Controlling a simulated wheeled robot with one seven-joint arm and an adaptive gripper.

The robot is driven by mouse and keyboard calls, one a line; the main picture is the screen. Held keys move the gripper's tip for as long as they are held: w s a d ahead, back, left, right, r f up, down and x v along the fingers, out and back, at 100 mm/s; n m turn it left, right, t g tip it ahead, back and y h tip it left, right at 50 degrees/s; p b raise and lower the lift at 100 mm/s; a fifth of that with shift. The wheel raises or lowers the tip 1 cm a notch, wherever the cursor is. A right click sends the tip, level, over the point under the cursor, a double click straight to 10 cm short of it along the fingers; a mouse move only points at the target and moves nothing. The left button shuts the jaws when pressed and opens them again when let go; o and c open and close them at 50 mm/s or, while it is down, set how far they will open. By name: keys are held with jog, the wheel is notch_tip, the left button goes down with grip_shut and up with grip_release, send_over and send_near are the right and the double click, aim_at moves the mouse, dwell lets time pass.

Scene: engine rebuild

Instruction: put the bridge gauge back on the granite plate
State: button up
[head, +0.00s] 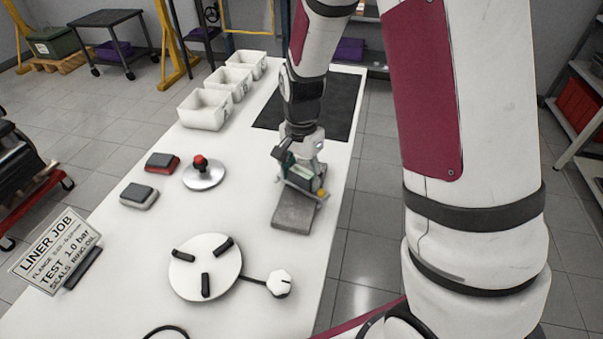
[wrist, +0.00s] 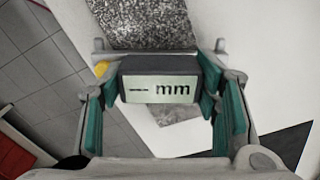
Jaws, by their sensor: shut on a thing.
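The bridge gauge (wrist: 160,88) is a dark block with a pale display reading "mm", a grey bar and a yellow knob. My gripper (wrist: 165,95) is shut on it, with green pads at both sides of the block. In the head view the gauge (head: 309,186) is at the far end of the granite plate (head: 293,213), mostly covered by my gripper (head: 303,172). The speckled plate also shows behind the gauge in the wrist view (wrist: 150,12). I cannot tell whether the gauge touches the plate or hangs just above it.
The white table holds a black mat (head: 340,105), white bins (head: 205,110), a red-knobbed disc (head: 204,175), two small blocks (head: 162,162), a round plate with black bars (head: 205,265), a white knob (head: 280,283) and a sign (head: 56,250). The table's right edge is close to the granite plate.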

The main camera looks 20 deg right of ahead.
aim_at(302, 172)
jog(key=o, duration=1.7)
jog(key=shift+f, duration=0.1)
jog(key=shift+c, duration=0.2)
jog(key=s+r+n+p, duration=0.1)
jog(key=s+r, duration=0.2)
jog(key=r, duration=0.6)
jog(key=s+r+n, duration=0.1)
jog(key=s+r, duration=0.2)
jog(key=r, duration=0.6)
jog(key=s+r+n+t, duration=0.1)
jog(key=s+n, duration=0.3)
jog(key=s, duration=0.5)
jog(key=s+r+n+t, duration=0.2)
jog(key=s+r+n, duration=0.2)
jog(key=s, duration=0.6)
jog(key=shift+s+n, duration=0.15)
jog(key=shift+n, duration=0.65)
